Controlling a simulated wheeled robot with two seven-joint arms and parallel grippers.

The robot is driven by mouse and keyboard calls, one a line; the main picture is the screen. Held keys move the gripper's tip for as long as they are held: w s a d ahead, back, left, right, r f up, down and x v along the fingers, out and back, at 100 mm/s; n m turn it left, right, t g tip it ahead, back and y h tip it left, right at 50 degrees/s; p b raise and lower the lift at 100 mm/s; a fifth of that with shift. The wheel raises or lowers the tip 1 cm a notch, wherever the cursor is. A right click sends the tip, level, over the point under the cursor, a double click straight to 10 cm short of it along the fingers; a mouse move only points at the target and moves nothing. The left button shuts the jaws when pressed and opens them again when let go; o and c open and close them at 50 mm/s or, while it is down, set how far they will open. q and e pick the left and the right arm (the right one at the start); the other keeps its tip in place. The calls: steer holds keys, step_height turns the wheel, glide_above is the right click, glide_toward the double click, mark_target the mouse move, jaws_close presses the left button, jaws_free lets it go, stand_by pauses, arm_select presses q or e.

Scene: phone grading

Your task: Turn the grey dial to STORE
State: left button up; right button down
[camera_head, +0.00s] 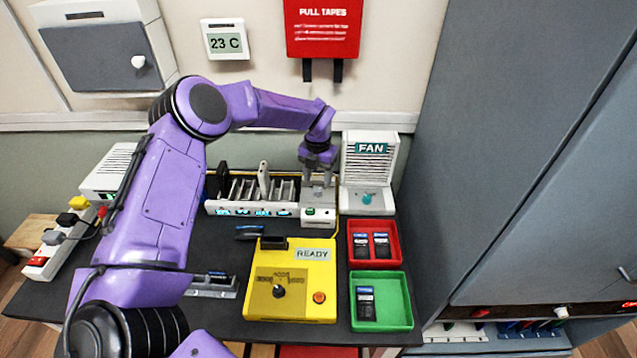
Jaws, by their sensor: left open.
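A dark grey round dial (278,291) sits on the front of a yellow box (300,268) on the table. The small markings around the dial are too small to read, so I cannot tell its setting. My left gripper (318,183) is open, pointing down over a small grey-white device (318,212) behind the box, well apart from the dial. I cannot tell whether it touches that device. My right gripper is not in view.
The yellow box has a READY display (312,254) and an orange button (319,297). A red tray (352,245) and green tray (400,300) hold phones on the right. A slotted rack (240,208) and a fan (368,165) stand behind. My left arm covers the table's left side.

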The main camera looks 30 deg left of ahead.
mark_target(318, 190)
arm_select(q)
steer(key=shift+f+p, duration=0.4)
steer(key=shift+f, duration=1.7)
steer(key=c, duration=1)
steer(key=shift+a, duration=0.1)
steer(key=shift+c, duration=0.2)
steer(key=shift+f+n+b, duration=0.2)
steer(key=shift+n+b, duration=0.3)
steer(key=shift+b, duration=0.35)
steer(key=n+b, duration=1.3)
steer(key=b, duration=0.3)
steer(key=shift+f+n, duration=0.15)
steer(key=shift+n, duration=0.25)
steer(key=shift+d+r+n+b, duration=0.1)
steer(key=shift+n+b, duration=0.7)
steer(key=shift+b, duration=0.1)
steer(key=shift+d+r+n+b, duration=0.1)
steer(key=shift+n+b, duration=0.7)
steer(key=shift+b, duration=0.1)
steer(key=shift+s, duration=0.1)
